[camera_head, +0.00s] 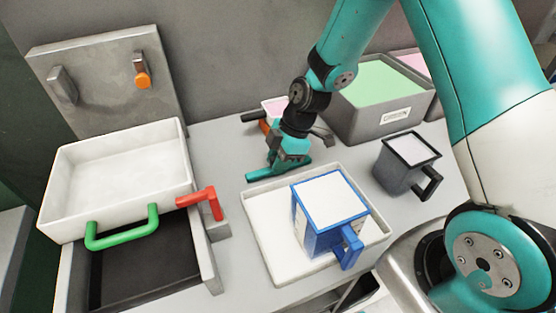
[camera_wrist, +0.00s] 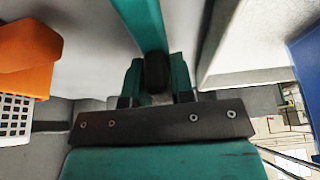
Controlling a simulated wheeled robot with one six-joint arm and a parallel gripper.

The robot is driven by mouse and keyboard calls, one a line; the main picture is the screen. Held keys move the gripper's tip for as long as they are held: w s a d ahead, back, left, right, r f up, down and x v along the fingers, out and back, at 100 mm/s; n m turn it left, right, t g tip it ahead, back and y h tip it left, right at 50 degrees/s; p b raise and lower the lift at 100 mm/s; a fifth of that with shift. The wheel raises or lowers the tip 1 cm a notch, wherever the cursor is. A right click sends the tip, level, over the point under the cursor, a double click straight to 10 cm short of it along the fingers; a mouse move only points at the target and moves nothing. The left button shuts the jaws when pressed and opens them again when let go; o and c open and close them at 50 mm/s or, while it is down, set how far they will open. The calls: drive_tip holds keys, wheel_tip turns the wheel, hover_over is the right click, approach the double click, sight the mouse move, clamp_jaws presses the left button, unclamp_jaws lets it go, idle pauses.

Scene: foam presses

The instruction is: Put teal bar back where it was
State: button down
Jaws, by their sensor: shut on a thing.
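The teal bar (camera_head: 262,176) lies low over the grey bench top, behind the white tray. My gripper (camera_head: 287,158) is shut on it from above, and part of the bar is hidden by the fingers. I cannot tell whether the bar touches the bench. In the wrist view the teal bar (camera_wrist: 142,22) runs from the top edge down to my gripper (camera_wrist: 155,75), between its fingers.
A white tray (camera_head: 262,262) holds a blue container (camera_head: 318,235) in front. A grey jug (camera_head: 395,175) stands right, a grey bin of green foam (camera_head: 368,128) behind. An orange object (camera_wrist: 28,50) is close by. A white pan (camera_head: 75,205) with green handle (camera_head: 122,240) and red lever (camera_head: 203,200) are left.

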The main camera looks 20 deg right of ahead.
drive_tip(key=shift+f, duration=0.2)
drive_tip(key=c, duration=1)
unclamp_jaws()
drive_tip(key=b+v, duration=0.1)
drive_tip(key=v, duration=1.1)
drive_tip(key=s+a+r+m, duration=0.3)
drive_tip(key=s, duration=0.4)
drive_tip(key=s+a+r+m, duration=0.2)
drive_tip(key=s+r+m, duration=0.2)
drive_tip(key=s, duration=0.3)
drive_tip(key=s+a+r+m, duration=0.3)
drive_tip(key=s+r+m, duration=0.1)
drive_tip(key=s, duration=0.3)
drive_tip(key=shift+s+a, duration=0.1)
drive_tip(key=shift+a, duration=0.25)
drive_tip(key=shift+s, duration=0.1)
